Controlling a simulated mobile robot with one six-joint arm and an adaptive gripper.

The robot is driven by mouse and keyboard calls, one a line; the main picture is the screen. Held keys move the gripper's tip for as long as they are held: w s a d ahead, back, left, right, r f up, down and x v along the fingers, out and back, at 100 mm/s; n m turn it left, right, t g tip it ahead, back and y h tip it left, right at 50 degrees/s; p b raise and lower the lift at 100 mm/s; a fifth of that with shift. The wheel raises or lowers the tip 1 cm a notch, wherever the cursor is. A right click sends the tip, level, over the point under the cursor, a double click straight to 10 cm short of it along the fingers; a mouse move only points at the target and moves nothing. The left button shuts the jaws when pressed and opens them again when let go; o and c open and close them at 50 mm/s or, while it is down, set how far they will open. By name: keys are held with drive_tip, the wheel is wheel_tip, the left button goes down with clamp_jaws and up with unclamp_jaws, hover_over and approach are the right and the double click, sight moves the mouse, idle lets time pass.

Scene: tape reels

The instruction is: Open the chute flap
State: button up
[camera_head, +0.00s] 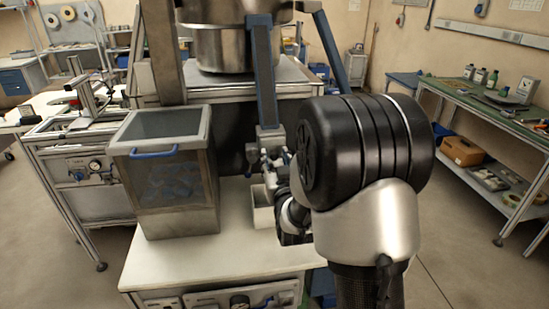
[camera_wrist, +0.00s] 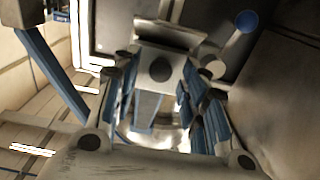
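A blue-grey chute (camera_head: 262,85) comes down from under the steel hopper in the head view. Small metal parts crowd its lower end, and I cannot separate the flap from my gripper there. In the wrist view my gripper (camera_wrist: 162,75) has its two blue-padded fingers spread apart. A grey metal plate with a dark round spot (camera_wrist: 160,70), which may be the flap, shows between and beyond the fingertips. I cannot tell whether they touch it. My black wrist joint hides much of the gripper in the head view. A small white bin (camera_head: 262,212) stands below the chute.
A bin with clear sides and a blue lid handle (camera_head: 153,153) stands left of the chute on the white table (camera_head: 215,258). The steel hopper (camera_head: 222,45) is above and behind. A green-topped workbench (camera_head: 470,98) stands at the right. The table's front is clear.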

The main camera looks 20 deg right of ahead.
drive_tip(key=shift+s, duration=0.1)
drive_tip(key=shift+c, duration=0.4)
clamp_jaws()
